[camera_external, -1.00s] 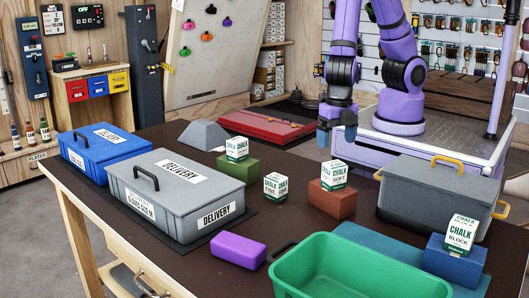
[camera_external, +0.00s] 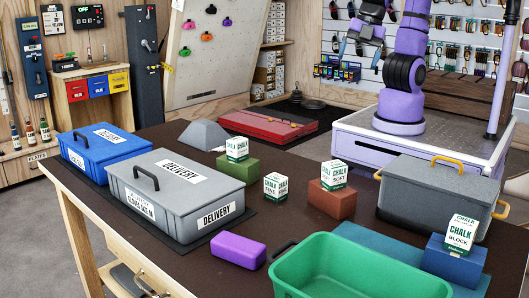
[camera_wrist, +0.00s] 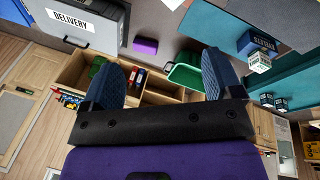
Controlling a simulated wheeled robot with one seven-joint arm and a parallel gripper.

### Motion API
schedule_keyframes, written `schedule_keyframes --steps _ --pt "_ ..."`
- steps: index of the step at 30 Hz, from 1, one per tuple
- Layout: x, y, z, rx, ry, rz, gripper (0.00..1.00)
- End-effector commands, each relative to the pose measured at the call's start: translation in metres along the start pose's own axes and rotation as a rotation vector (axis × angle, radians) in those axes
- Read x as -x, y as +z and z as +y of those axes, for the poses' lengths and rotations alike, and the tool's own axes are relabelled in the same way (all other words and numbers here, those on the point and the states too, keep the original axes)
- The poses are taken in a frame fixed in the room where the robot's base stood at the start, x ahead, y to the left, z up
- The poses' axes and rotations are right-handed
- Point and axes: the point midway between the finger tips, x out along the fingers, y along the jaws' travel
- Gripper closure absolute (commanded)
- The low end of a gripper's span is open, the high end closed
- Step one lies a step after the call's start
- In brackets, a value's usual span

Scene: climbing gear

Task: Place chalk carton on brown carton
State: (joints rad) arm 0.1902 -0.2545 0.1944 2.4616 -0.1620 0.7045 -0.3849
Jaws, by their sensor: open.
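A white and green chalk carton (camera_external: 334,174) marked SOFT stands upright on the brown carton (camera_external: 331,201), on the dark table. Another chalk carton (camera_external: 276,187), marked FINE, stands directly on the table to its left. A third chalk carton (camera_external: 237,149) sits on a green block (camera_external: 237,169), and a fourth (camera_external: 460,234), marked BLOCK, sits on a blue block (camera_external: 453,259). My gripper (camera_wrist: 165,66) is open, with nothing between its fingers. In the external view it is raised high beyond the table, well away from all cartons.
A grey delivery box (camera_external: 178,205) and a blue box (camera_external: 100,150) stand at left. A green tub (camera_external: 358,270) and purple block (camera_external: 238,250) are in front. Dark table is bare around the FINE carton.

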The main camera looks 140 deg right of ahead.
Motion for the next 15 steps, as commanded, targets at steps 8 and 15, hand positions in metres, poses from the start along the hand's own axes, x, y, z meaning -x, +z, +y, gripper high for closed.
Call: schedule_keyframes --steps 8,15 --pt "0.071 0.041 -0.023 -0.286 0.0 0.135 0.15" --pt "0.106 0.074 -0.042 -0.473 -0.061 0.234 0.15"
